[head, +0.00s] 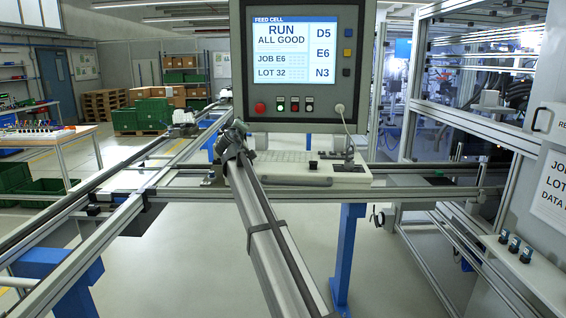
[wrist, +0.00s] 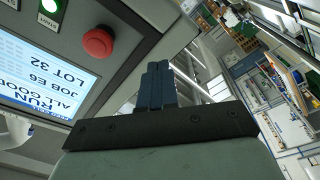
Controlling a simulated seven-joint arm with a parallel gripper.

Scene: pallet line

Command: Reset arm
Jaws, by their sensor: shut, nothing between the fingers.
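My arm reaches forward from the bottom middle of the head view. My gripper (head: 237,128) is at its far end, raised in front of the lower left of the control panel (head: 240,70). In the wrist view my gripper (wrist: 158,70) shows its two dark fingers side by side, shut with nothing between them. The panel's screen (wrist: 40,80) shows at the left of the wrist view. A red button (wrist: 98,41) and a green button (wrist: 50,6) are near the fingers in that picture.
The screen (head: 294,50) reads RUN, ALL GOOD, JOB E6, LOT 32. A white keyboard shelf (head: 345,176) lies below the panel. Conveyor rails (head: 75,235) run along the left. A framed machine cell (head: 470,110) stands right. Green crates (head: 25,205) sit far left.

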